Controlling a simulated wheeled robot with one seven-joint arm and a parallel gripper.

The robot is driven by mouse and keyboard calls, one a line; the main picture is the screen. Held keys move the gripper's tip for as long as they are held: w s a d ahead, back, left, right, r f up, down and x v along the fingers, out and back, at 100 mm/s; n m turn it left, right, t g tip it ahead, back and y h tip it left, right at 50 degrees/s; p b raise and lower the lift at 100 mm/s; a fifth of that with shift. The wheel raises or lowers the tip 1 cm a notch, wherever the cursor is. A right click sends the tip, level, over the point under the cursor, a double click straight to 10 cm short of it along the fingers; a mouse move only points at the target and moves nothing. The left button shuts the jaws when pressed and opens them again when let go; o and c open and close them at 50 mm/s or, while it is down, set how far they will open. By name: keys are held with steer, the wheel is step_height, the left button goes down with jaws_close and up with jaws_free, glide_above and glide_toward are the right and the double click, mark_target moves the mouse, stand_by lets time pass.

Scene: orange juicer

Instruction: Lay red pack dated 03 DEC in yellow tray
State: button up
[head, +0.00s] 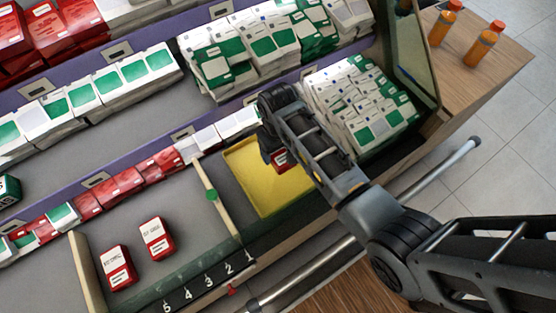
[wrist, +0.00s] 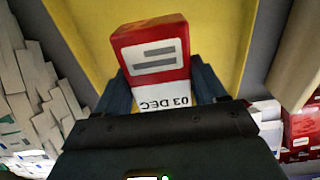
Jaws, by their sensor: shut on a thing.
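The red pack (wrist: 155,62) dated 03 DEC is held in my gripper (wrist: 165,95), with its white date label facing the wrist camera. In the head view the red pack (head: 281,160) shows just below the end of my arm, over the yellow tray (head: 265,196). My gripper (head: 276,150) is shut on it, with its fingers partly hidden by the arm. In the wrist view the yellow tray (wrist: 88,25) fills the background behind the pack. I cannot tell whether the pack touches the tray floor.
Two other red packs (head: 117,266) (head: 156,238) stand in the compartment to the left, past a divider with a green knob (head: 211,194). White and green packs (head: 365,105) fill the bin right of the arm. Orange bottles (head: 482,48) stand on the wooden counter. The tray's lower part is bare.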

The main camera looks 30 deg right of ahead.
steer(key=shift+f, duration=3.3)
steer(key=shift+f+b, duration=0.1)
steer(key=shift+b, duration=0.25)
steer(key=o, duration=1.2)
steer(key=shift+c, duration=0.2)
step_height(320, 180, up, 12)
steer(key=shift+r+p, duration=0.15)
steer(key=shift+p, duration=0.45)
